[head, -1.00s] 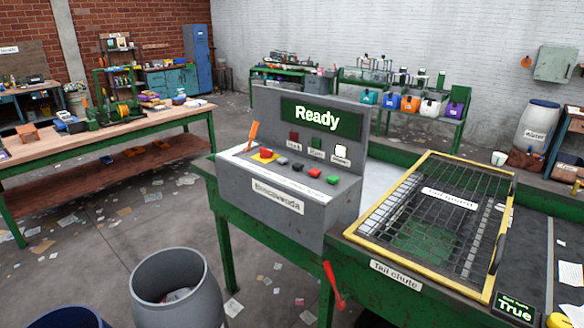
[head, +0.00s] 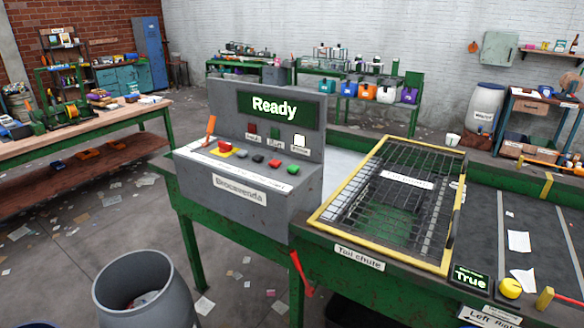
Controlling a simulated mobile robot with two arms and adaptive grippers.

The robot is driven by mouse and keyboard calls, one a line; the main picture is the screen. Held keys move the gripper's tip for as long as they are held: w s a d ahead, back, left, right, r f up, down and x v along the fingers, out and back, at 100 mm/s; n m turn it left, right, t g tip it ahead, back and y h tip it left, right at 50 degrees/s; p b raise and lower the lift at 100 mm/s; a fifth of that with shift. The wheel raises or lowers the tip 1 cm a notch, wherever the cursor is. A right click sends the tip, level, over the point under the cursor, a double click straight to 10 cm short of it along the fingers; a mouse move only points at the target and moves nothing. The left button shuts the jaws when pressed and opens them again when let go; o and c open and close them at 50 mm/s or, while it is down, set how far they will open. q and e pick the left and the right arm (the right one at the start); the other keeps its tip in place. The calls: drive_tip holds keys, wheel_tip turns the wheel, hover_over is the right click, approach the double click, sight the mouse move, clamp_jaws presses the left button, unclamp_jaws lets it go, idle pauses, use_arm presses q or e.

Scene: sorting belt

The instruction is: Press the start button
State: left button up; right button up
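The grey control console (head: 240,194) stands on the green bench, left of centre in the head view. Its upright panel has a green screen (head: 277,108) reading "Ready", with a row of small labelled lamps below; the rightmost lamp (head: 299,142) is lit white. On the sloped top are a red button on a yellow base (head: 225,147), a dark grey button (head: 257,158), a red button (head: 274,163), a green button (head: 292,169) and an orange lever (head: 209,131). The button labels are too small to read. Neither of my grippers shows.
A mesh tail guard in a yellow frame (head: 323,213) covers the chute right of the console. A dark belt (head: 540,236) runs further right, with a yellow knob (head: 510,288) near its edge. A red handle (head: 300,272) hangs below the bench. A grey bin (head: 110,296) stands on the floor.

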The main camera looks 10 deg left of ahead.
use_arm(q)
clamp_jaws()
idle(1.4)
